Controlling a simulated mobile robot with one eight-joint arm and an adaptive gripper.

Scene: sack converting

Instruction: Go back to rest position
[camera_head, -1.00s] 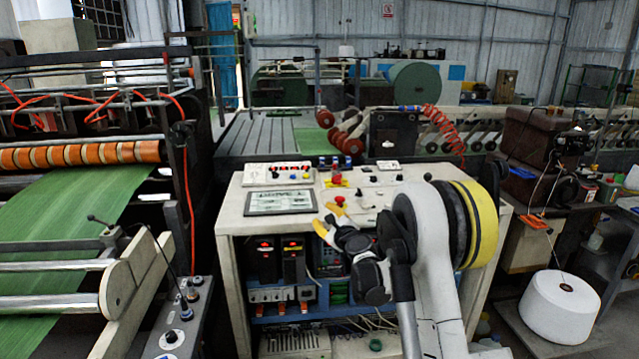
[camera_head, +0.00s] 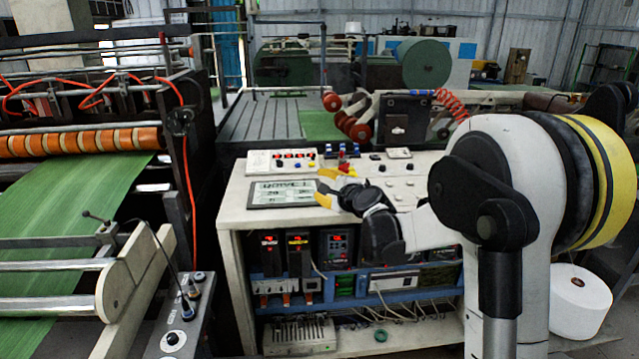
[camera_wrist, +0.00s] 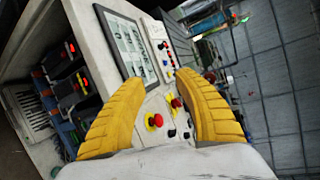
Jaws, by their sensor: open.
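My gripper (camera_head: 326,187) has yellow fingers and is seen over the control desk (camera_head: 236,211) in the head view. In the wrist view my gripper (camera_wrist: 165,95) is open, with its two fingers apart and nothing between the tips. Beyond and between the fingers lies the desk top, with a red button on a yellow base (camera_wrist: 154,120) and a second red button (camera_wrist: 176,103). The display panel (camera_head: 283,193) lies just left of the fingers in the head view. My arm covers the right part of the desk.
Shelves with electrical units (camera_head: 335,247) fill the desk's open front. A machine with green sheet (camera_head: 75,225) and orange rollers (camera_head: 80,142) stands at left. A white thread spool (camera_head: 580,302) stands at right. A black box (camera_head: 405,122) rises behind the desk.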

